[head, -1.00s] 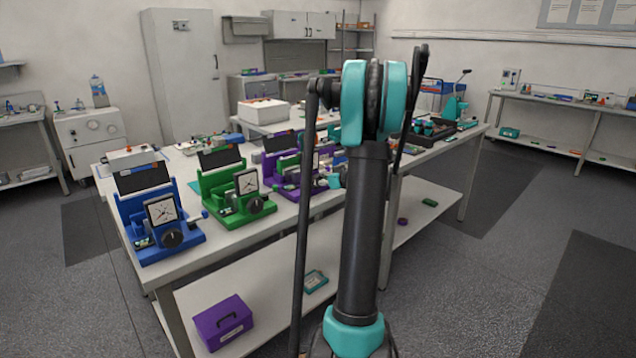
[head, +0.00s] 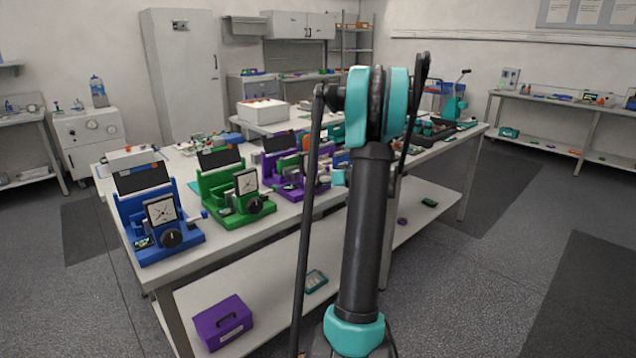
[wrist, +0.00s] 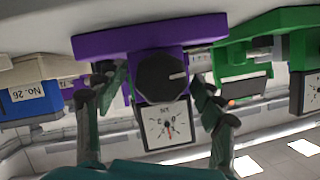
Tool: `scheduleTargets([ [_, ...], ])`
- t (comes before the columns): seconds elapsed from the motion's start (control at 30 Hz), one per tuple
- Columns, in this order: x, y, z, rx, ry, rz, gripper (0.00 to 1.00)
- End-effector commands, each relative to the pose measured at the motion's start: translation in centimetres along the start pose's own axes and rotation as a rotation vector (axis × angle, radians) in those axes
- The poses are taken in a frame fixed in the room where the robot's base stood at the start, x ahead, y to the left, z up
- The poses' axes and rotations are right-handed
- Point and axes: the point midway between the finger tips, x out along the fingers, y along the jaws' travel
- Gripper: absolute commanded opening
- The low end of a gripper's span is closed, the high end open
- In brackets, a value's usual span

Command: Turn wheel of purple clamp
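The purple clamp (head: 272,170) stands on the bench, right of the green clamp, partly hidden by my arm in the head view. In the wrist view, upside down, the purple clamp (wrist: 120,41) shows its dark wheel (wrist: 160,79) and a white square dial (wrist: 168,126). My gripper (wrist: 157,82) is open, with one finger on each side of the wheel. I cannot tell whether the fingers touch it. In the head view my gripper is mostly hidden behind my arm.
The green clamp (head: 213,187) and the blue clamp (head: 127,208) stand to the left on the bench (head: 228,236). In the wrist view a blue block labelled No. 26 (wrist: 30,100) is on the left. A purple box (head: 222,322) sits on the lower shelf.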

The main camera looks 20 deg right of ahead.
Motion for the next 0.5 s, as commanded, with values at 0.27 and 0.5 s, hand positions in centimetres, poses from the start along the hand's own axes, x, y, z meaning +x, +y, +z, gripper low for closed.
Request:
scheduleTargets([
  [0.27, -0.5, 0.0, 0.0, 0.0, 0.0, 0.001, 0.68],
  [0.5, -4.5, 0.1, 0.0, 0.001, 0.002, 0.004, 0.68],
])
